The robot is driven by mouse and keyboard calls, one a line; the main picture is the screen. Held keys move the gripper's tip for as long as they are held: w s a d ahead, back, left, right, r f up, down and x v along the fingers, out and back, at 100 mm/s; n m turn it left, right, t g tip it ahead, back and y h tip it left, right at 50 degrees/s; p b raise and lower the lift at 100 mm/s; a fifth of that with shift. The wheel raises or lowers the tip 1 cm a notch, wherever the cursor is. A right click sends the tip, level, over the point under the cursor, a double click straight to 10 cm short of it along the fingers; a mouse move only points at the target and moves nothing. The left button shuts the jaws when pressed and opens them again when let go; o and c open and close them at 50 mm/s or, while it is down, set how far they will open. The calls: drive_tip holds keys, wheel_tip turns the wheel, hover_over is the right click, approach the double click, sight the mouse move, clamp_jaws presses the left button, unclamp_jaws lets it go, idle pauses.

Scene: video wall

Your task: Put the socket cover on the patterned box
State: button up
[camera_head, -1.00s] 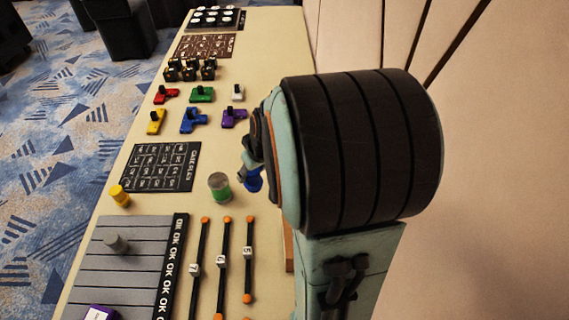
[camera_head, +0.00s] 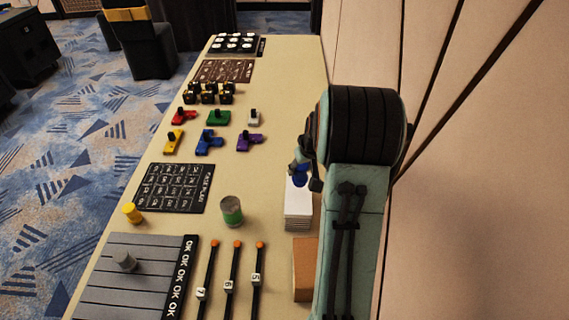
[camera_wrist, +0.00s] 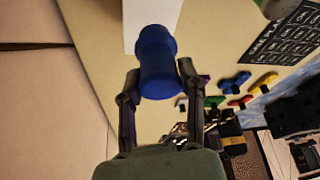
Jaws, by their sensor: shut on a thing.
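My gripper (camera_wrist: 157,82) is shut on a blue rounded, stepped piece (camera_wrist: 156,55), which I take to be the socket cover. In the head view, my gripper (camera_head: 303,176) shows only partly beside my arm, with the blue piece (camera_head: 298,181) at its tip. The blue piece appears over the back end of a white stack-like block (camera_head: 298,212) with lined sides; I cannot tell whether they touch. The block's white top also shows in the wrist view (camera_wrist: 150,14). A plain brown box (camera_head: 304,268) stands in front of it. I cannot tell surely which is the patterned box.
A green-banded jar (camera_head: 231,211) and dark lettered board (camera_head: 171,188) lie left. Several coloured pieces, including a green one (camera_head: 217,117), are farther back. Sliders (camera_head: 233,280) and a grey board (camera_head: 125,282) are in front. A wall borders the right. Bare table (camera_head: 262,175) lies left of my gripper.

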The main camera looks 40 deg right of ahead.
sight(299, 177)
drive_tip(key=shift+w+d+f, duration=0.3)
drive_tip(key=shift+w+f, duration=0.05)
drive_tip(key=shift+f, duration=1.7)
drive_tip(key=shift+f, duration=0.2)
drive_tip(key=o, duration=0.8)
drive_tip(key=shift+o, duration=0.2)
drive_tip(key=shift+r, duration=0.1)
drive_tip(key=v, duration=1.2)
